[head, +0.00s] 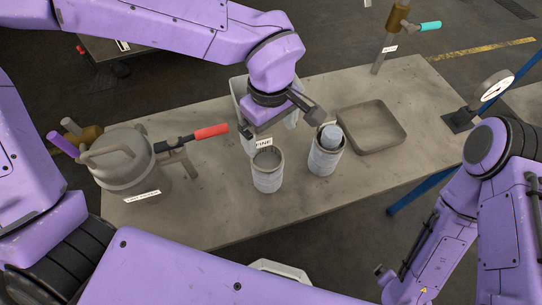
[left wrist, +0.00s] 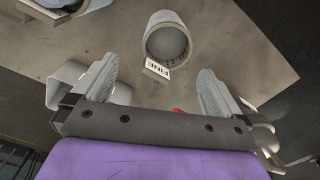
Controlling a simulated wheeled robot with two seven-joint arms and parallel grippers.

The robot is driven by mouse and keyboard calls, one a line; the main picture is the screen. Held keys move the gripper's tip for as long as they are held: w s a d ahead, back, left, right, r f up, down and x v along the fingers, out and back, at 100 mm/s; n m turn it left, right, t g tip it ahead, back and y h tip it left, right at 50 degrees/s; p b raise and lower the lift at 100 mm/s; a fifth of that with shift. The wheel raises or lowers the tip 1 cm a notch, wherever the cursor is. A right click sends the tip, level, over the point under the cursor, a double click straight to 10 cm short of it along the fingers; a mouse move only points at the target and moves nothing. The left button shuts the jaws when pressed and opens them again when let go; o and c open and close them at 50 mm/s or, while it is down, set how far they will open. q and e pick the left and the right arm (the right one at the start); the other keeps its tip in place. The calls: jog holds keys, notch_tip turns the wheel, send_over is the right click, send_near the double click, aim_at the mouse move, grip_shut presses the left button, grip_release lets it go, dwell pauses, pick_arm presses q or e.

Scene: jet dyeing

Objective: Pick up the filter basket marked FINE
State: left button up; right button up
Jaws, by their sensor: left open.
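The filter basket marked FINE (head: 268,178) is a pale grey cylinder with an open top, standing upright on the table. Its white FINE tag (head: 264,143) sticks up at the rim. My left gripper (head: 284,124) is open and empty, just behind and above this basket. In the left wrist view the basket (left wrist: 168,42) and its tag lie ahead of the spread fingers (left wrist: 158,88), not between them. A second similar basket (head: 323,160) stands to the right with a grey cylinder in its top. Only links of my right arm show at the right.
A lidded metal vessel (head: 122,160) and a red-handled valve (head: 210,132) are at the left. A shallow tray (head: 398,132) and a dial gauge (head: 494,87) are at the right. A pale container (head: 238,88) is behind my gripper. The table's front right is clear.

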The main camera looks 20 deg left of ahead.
aim_at(267, 162)
pick_arm(q)
jog(key=f, duration=0.6)
jog(key=s+f, duration=0.1)
jog(key=f, duration=0.2)
jog(key=shift+a+f, duration=0.2)
jog(key=shift+a, duration=0.2)
jog(key=shift+w, duration=0.1)
jog(key=c, duration=1.4)
jog(key=shift+c, duration=0.2)
jog(key=shift+r, duration=0.15)
